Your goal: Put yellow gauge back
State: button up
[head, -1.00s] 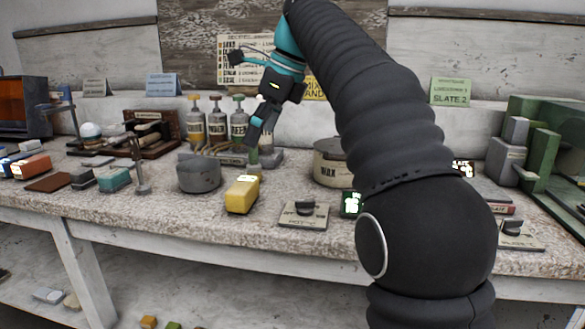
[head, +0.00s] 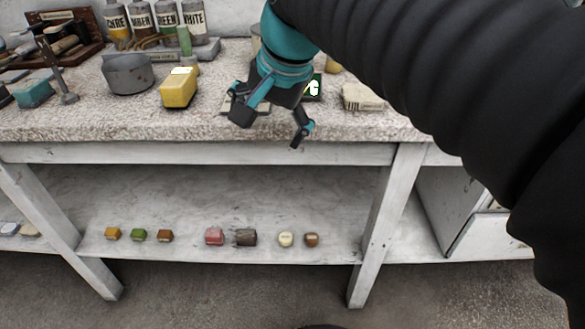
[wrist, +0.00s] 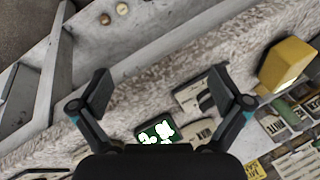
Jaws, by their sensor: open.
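A yellow block with a bright white patch on top (head: 178,91) sits on the stone worktop near its front edge; it is the largest yellow thing in view, but I cannot read it as a gauge for certain. It also shows at the upper right of the wrist view (wrist: 286,66). My gripper (head: 270,127) is open and empty, pointing down to the right of the yellow block, apart from it, over the front edge of the worktop.
A grey bowl (head: 127,74) stands left of the yellow block. A small green-lit display (head: 314,88) and a pale block (head: 362,97) are behind and right of my gripper. Labelled bottles (head: 167,20) stand behind. Several small blocks, one a yellow-orange cube (head: 112,233), lie on the lower shelf (head: 190,205).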

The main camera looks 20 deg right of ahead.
jog(key=s+d+f+n+t+h, duration=0.1)
jog(key=s+d+f+n, duration=0.3)
jog(key=s+f+n, duration=0.4)
notch_tip(320, 180, down, 6)
jog(key=shift+s+f+h, duration=0.1)
jog(key=shift+s+h, duration=0.2)
jog(key=shift+s, duration=0.9)
